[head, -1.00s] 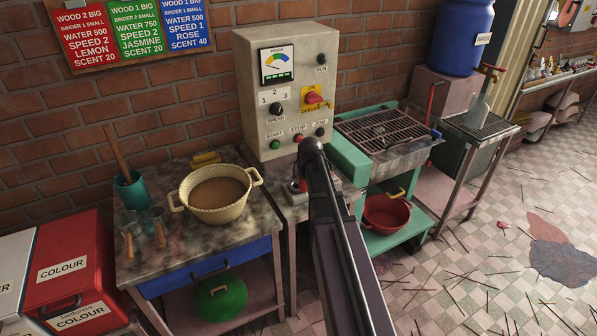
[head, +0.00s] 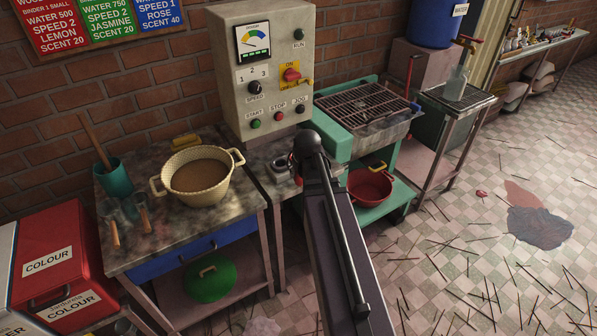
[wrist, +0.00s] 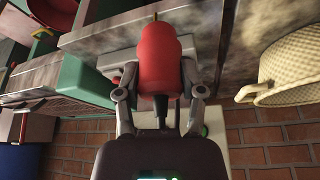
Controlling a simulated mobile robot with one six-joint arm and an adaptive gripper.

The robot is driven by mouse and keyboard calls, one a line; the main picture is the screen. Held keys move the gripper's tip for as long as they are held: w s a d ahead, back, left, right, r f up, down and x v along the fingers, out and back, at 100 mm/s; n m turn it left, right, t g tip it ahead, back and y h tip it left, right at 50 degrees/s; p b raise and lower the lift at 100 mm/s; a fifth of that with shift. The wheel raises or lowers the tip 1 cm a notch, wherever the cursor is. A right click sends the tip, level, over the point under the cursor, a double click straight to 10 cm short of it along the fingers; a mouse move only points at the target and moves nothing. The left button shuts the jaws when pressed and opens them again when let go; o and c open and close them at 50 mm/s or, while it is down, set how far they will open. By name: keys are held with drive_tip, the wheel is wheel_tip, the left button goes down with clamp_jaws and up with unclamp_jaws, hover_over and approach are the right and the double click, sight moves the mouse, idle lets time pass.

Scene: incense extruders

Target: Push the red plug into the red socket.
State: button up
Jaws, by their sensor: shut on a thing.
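The red plug (wrist: 160,58) is a rounded red body with a thin brass-coloured tip, in the middle of the wrist view. My gripper (wrist: 160,80) is shut on it, one grey finger on each side. The tip points toward the top of the wrist picture, and a dark cable-like end shows at its bottom. I cannot make out the red socket clearly in either view.
The control box (head: 268,75) stands against the brick wall. A worktable (head: 215,225) with a cream basin (head: 200,180) is left of my arm. A green stand (head: 338,135) with a red pot (head: 370,187) is to the right. Incense sticks litter the tiled floor.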

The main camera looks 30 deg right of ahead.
idle(0.4)
drive_tip(key=w+d+r+p, duration=0.1)
drive_tip(key=w+d, duration=0.3)
drive_tip(key=w, duration=0.4)
drive_tip(key=w+d+r+p, duration=0.2)
drive_tip(key=w+d, duration=0.2)
drive_tip(key=w, duration=0.4)
drive_tip(key=shift+w+d+r, duration=0.15)
drive_tip(key=shift+d+r, duration=0.1)
drive_tip(key=shift+f, duration=0.1)
drive_tip(key=shift+f+b, duration=2.5)
drive_tip(key=shift+f, duration=0.15)
drive_tip(key=shift+f+b, duration=1.5)
drive_tip(key=o, duration=1.2)
drive_tip(key=shift+r, duration=0.2)
